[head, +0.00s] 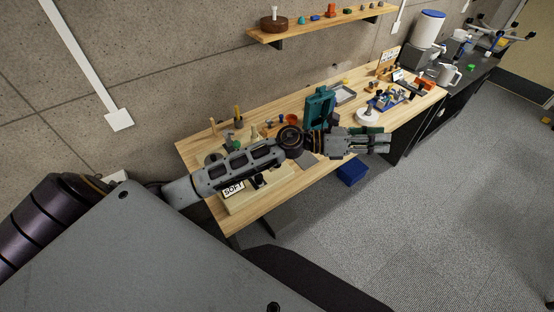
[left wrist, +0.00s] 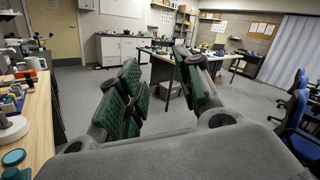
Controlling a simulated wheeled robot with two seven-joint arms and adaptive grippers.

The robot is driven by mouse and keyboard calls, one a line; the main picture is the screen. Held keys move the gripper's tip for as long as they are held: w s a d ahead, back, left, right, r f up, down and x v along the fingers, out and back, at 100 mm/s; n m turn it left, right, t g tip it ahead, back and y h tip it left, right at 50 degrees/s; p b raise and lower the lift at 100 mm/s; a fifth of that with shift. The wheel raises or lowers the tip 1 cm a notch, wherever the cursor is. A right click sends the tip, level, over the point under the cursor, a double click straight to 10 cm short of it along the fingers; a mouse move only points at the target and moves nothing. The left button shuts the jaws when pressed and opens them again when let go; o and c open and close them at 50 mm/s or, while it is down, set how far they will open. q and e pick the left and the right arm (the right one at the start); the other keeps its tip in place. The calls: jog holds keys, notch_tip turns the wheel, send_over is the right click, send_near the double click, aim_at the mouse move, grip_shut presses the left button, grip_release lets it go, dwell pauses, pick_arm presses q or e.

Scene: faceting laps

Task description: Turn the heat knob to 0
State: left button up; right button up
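I cannot make out the heat knob in either view. The wooden workbench (head: 285,196) carries small tools and devices, and my left arm hides part of its middle. My left gripper (head: 386,144) is stretched out over the front edge of the bench, in front of a white round base (head: 367,118). In the left wrist view its two green-padded fingers (left wrist: 158,62) stand apart with nothing between them. That view faces the room, with the bench only at its left edge. My right gripper is in neither view.
A teal upright frame (head: 319,107) stands just behind my left wrist. A wooden shelf (head: 325,24) hangs on the wall above the bench. A blue box (head: 352,172) is below the front edge. Grey floor (head: 440,220) in front is clear.

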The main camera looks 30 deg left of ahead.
pick_arm(q)
jog(key=s+a+f+m+g+y, duration=0.2)
jog(key=a+f+m+g+y, duration=0.55)
jog(key=f+m, duration=0.4)
jog(key=w+a+m+g+y, duration=0.1)
jog(key=a+y, duration=0.8)
jog(key=a, duration=1.3)
jog(key=shift+w+a+f+m+g, duration=0.35)
jog(key=shift+a+f+m+g, duration=0.1)
jog(key=shift+m, duration=0.8)
jog(key=shift+d+f, duration=0.1)
jog(key=shift+f, duration=0.05)
jog(key=shift+f+p, duration=1.4)
jog(key=shift+f, duration=5.35)
grip_shut()
